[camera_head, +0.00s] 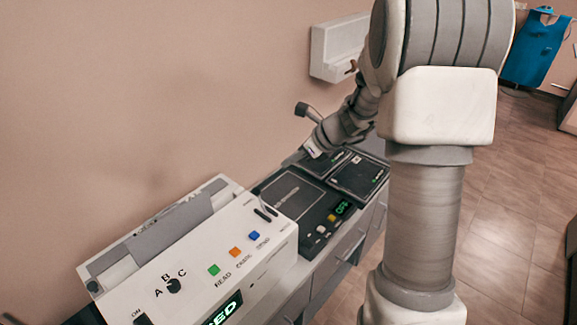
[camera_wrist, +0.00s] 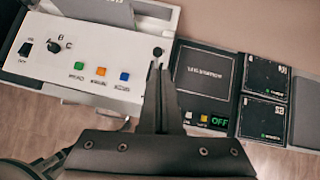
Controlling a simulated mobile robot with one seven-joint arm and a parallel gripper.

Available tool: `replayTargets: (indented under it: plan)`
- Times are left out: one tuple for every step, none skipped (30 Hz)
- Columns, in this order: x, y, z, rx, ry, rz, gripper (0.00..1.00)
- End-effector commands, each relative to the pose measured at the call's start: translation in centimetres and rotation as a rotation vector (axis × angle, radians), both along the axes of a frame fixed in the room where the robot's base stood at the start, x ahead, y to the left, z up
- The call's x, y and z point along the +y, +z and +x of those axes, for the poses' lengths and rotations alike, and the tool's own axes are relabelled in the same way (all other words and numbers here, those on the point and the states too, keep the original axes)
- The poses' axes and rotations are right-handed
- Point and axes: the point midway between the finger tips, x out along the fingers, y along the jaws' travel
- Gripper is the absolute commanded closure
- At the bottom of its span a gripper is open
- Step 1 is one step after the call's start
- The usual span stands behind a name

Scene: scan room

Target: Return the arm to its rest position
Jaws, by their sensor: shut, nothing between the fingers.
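My arm rises on the right of the head view and bends over the counter. My gripper (camera_wrist: 157,70) shows in the wrist view with its two dark fingers together and nothing between them. The fingers show in front of the gap between the white reader box (camera_wrist: 110,75) and the black panel (camera_wrist: 185,108). In the head view the wrist hangs above the black devices, and the fingertips are too small to make out clearly.
The reader box (camera_head: 253,222) has an A-B-C knob and green, orange and blue buttons. The black panel (camera_head: 265,193) displays OFF. Two black plates (camera_head: 359,177) lie beside it. A white wall box (camera_head: 336,48) and a blue apron (camera_head: 533,47) are farther back. Floor (camera_head: 510,200) is clear at right.

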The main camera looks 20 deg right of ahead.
Motion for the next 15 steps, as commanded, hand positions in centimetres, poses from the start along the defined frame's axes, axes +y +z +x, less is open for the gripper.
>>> replayTargets:
  plan:
    - [-0.01,0.04,-0.01,0.0,0.0,0.0,1.0]
    - [-0.02,0.04,0.0,0.0,0.0,0.0,1.0]
    - [0.0,0.04,0.0,0.0,0.0,0.0,1.0]
    - [0.0,0.03,0.0,0.0,0.0,0.0,1.0]
    - [0.0,0.02,0.0,0.0,0.0,0.0,1.0]
    - [0.0,0.01,0.0,0.0,0.0,0.0,1.0]
    - [0.0,0.01,0.0,0.0,0.0,0.0,1.0]
    - [0.01,0.01,0.01,0.0,0.0,0.0,1.0]
    - [0.01,0.01,0.01,0.0,0.0,0.0,1.0]
    - [0.01,0.01,0.01,0.0,0.0,0.0,1.0]
    - [0.01,0.01,0.0,0.0,0.0,0.0,1.0]
    - [0.06,0.06,-0.04,-0.002,0.004,-0.002,1.0]
    - [0.14,0.18,-0.13,-0.006,0.012,-0.007,1.0]
    - [0.29,0.37,-0.27,-0.012,0.024,-0.014,1.0]
    - [0.56,0.71,-0.59,-0.022,0.049,-0.029,1.0]
